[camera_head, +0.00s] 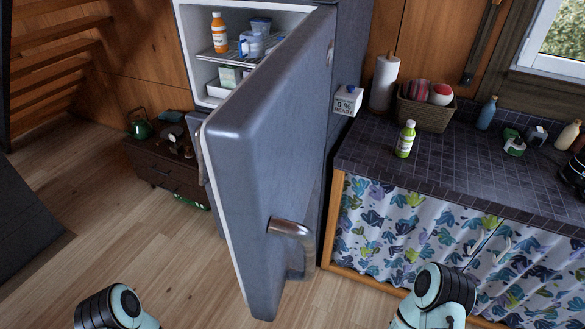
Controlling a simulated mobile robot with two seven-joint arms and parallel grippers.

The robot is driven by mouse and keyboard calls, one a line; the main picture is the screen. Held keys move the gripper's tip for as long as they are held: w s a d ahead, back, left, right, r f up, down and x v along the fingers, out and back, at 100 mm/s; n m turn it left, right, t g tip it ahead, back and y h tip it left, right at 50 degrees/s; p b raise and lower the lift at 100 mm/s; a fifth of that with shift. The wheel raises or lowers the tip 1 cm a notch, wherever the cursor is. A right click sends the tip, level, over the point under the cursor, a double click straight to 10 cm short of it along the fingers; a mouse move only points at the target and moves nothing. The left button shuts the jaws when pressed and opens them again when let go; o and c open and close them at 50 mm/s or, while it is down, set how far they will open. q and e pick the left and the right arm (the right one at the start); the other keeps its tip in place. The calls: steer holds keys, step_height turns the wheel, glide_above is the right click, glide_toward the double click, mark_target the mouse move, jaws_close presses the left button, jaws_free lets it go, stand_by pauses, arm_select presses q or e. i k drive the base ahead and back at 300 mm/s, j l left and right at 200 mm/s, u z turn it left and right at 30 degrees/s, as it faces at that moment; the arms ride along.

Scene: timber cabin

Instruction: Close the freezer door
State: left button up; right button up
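The grey-blue freezer door (262,150) stands wide open, swung out towards me from its hinge side at the right. A metal handle (292,228) sits on its outer face near the lower end. The white freezer compartment (203,88) is exposed at the upper left of the door, with an orange bottle (219,33) and several small containers on its wire shelf. Part of the compartment is hidden behind the door. Only links of my two arms show at the bottom left and bottom right, apart from the door. Neither gripper is in view.
A tiled counter (370,160) stands right of the door, with a green bottle (405,139), a basket (425,112) and a paper roll (383,82). A low wooden cabinet (165,172) with a kettle stands at left. The wooden floor (140,245) left of the door is clear.

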mark_target(262, 147)
steer(key=i+l, duration=0.4)
steer(key=k+l+u, duration=0.2)
steer(key=u, duration=0.2)
steer(key=k+l+u, duration=0.25)
steer(key=u, duration=0.15)
